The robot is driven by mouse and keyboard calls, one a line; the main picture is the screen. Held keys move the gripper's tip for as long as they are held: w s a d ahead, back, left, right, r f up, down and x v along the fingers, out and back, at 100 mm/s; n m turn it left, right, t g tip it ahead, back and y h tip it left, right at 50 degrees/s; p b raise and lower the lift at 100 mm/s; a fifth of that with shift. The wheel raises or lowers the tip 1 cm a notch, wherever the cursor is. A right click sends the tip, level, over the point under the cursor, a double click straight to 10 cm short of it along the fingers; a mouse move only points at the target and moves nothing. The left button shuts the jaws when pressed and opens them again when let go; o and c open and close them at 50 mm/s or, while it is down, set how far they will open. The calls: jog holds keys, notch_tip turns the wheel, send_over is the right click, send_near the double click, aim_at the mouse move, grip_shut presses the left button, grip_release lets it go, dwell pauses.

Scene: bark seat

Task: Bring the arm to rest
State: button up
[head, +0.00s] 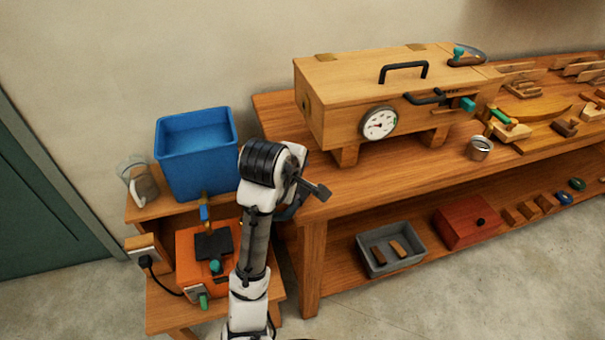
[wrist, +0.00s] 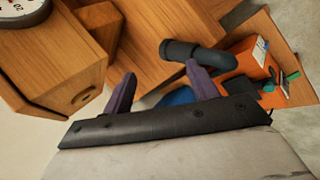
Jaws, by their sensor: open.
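My arm rises in the middle of the head view, folded at the left end of the workbench, in front of its corner. My gripper (wrist: 160,70) shows in the wrist view with its two purple-grey fingers spread apart and nothing between them. In the head view its fingers are hard to make out behind the arm's end. A dark elbow-shaped pipe (wrist: 195,53) shows just beyond the right finger in the wrist view; I cannot tell whether they touch.
The workbench (head: 395,185) carries a wooden box (head: 340,90) with a dial and a metal cup (head: 479,148). A blue tub (head: 195,160), a clear jug (head: 140,185) and an orange machine (head: 190,255) stand left of my arm. A grey tray (head: 372,266) lies on the lower shelf.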

jog(key=p+v, duration=0.3)
jog(key=v, duration=0.3)
jog(key=shift+r, duration=0.25)
